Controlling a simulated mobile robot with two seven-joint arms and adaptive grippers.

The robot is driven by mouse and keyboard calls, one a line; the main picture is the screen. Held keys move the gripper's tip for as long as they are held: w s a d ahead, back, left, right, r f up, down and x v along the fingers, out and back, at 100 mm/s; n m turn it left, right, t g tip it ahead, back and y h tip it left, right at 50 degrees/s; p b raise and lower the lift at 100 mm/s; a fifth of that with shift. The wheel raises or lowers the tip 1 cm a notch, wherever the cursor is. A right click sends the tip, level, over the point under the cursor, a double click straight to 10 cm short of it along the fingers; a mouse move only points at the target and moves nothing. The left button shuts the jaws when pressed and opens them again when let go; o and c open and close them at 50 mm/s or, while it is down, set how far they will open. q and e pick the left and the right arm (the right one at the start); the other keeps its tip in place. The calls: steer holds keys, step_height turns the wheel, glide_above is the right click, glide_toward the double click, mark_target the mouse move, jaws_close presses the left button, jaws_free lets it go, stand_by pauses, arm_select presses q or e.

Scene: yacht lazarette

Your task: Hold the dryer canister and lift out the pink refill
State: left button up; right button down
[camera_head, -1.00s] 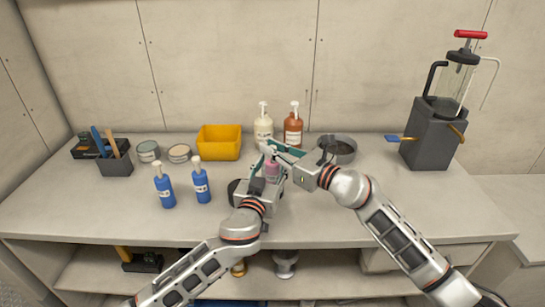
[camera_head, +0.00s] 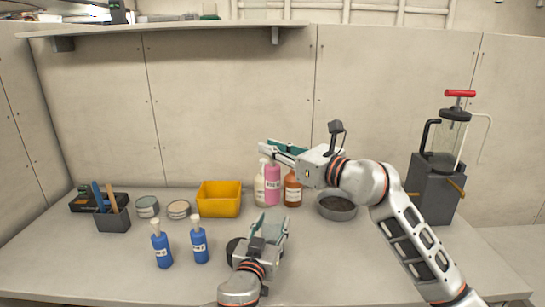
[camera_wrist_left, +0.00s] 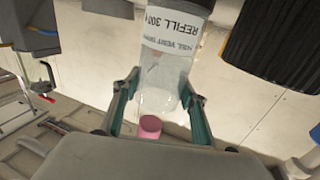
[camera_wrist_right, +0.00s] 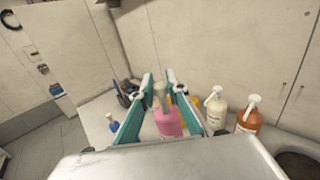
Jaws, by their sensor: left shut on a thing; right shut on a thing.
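The pink refill (camera_head: 272,186) hangs upright below my right gripper (camera_head: 278,148), which is shut on it above the bench. The refill also shows between the fingers in the right wrist view (camera_wrist_right: 169,122). My left gripper (camera_head: 270,228) is low over the bench, shut on the clear dryer canister (camera_wrist_left: 165,60). The canister has a white label and looks see-through in the left wrist view. A pink round shape (camera_wrist_left: 150,126) shows near its end there. In the head view the refill is above the left gripper, with a gap between them.
Cream (camera_head: 259,188) and orange-brown (camera_head: 292,190) pump bottles stand behind. A grey round pan (camera_head: 337,207) is to the right, a yellow bin (camera_head: 218,199) to the left. Two blue bottles (camera_head: 161,246) (camera_head: 199,242) stand front left. A grey pump unit (camera_head: 434,186) stands far right.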

arm_select(q)
steer(key=o, duration=1.4)
steer(key=shift+o, duration=0.2)
